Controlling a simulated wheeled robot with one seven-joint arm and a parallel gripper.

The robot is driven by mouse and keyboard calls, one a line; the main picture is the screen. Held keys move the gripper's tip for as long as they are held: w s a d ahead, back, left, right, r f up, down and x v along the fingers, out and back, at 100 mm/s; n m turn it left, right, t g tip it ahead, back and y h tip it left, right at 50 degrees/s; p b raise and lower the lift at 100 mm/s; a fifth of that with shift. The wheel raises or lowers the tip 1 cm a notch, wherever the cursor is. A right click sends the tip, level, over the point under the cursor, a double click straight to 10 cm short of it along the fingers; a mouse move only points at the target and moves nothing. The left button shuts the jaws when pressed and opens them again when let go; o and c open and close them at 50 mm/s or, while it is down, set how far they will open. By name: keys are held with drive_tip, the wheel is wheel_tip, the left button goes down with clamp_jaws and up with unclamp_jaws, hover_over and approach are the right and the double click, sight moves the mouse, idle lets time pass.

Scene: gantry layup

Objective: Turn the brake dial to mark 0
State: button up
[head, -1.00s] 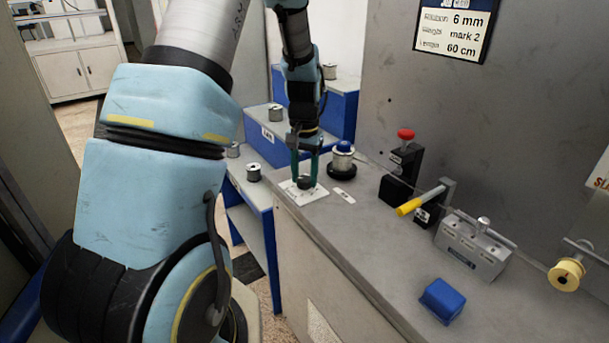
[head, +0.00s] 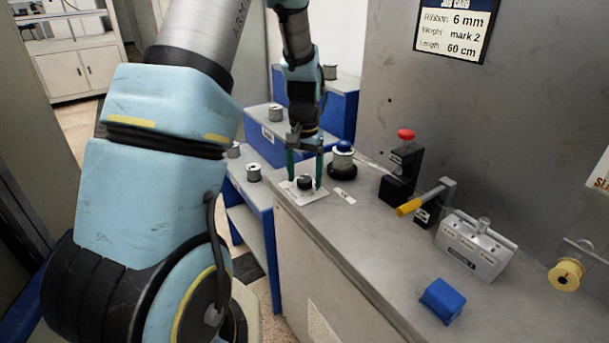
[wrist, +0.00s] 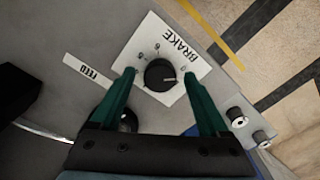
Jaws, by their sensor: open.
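In the wrist view my gripper (wrist: 160,85) is open, with gaps between both fingertips and the dial.
A FEED label (wrist: 88,70) lies beside the plate. A red-knobbed clamp (head: 404,160), a yellow-handled lever (head: 425,202), a grey block (head: 473,244) and a blue block (head: 441,300) stand further right.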

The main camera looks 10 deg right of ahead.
sight(305, 179)
wheel_tip(305, 179, up, 11)
drive_tip(key=b, duration=0.2)
idle(0.4)
drive_tip(key=shift+f, duration=0.1)
drive_tip(key=s+a+f+n, duration=0.2)
drive_tip(key=s+a, duration=0.5)
drive_tip(key=a, duration=0.1)
drive_tip(key=s+a+f+n+t, duration=0.1)
drive_tip(key=s+a+f+n, duration=0.1)
drive_tip(key=s+a, duration=0.4)
drive_tip(key=shift+s+a+n+t, duration=0.3)
drive_tip(key=shift+s+a+n, duration=0.1)
drive_tip(key=shift+a, duration=0.65)
